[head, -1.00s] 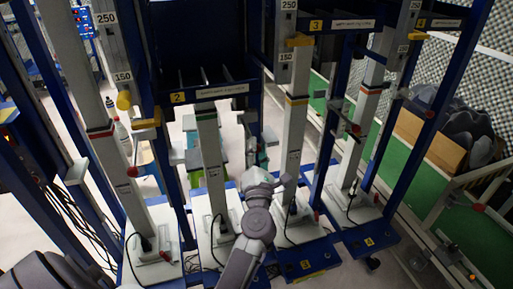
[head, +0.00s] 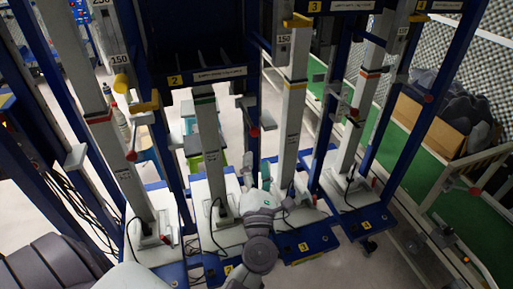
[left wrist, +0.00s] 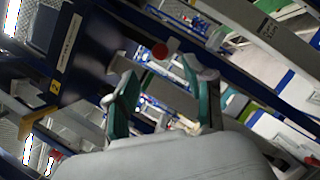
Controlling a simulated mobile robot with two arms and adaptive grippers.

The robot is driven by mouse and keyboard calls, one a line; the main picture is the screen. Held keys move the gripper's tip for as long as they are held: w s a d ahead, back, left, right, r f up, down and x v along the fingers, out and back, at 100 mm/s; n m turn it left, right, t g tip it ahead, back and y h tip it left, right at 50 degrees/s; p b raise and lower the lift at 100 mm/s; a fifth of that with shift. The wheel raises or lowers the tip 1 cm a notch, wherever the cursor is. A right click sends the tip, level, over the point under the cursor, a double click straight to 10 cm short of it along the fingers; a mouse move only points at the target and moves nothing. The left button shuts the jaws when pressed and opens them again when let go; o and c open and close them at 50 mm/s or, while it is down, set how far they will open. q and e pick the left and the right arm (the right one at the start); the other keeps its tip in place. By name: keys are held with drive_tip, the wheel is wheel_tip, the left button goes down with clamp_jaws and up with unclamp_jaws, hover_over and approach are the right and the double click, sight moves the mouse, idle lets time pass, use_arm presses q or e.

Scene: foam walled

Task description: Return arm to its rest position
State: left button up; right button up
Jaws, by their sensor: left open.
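My left gripper (head: 257,172) has green-faced fingers and stands in front of the blue and grey lifting columns, near the middle of the head view. My left arm (head: 260,225) reaches up to it from the bottom of the picture. In the left wrist view the two fingers stand apart with nothing between them, so the gripper (left wrist: 157,80) is open and empty. A dark blue frame with a red knob (left wrist: 159,50) shows behind the fingers there. I cannot tell if the fingers touch anything. My right gripper is not in view.
Tall grey columns (head: 207,150) stand on white bases close around the gripper. Blue uprights (head: 343,95) and numbered blue base plates (head: 305,247) crowd the space. Black cables (head: 75,220) hang at the left.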

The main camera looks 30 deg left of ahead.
use_arm(q)
drive_tip(key=shift+v, duration=1.05)
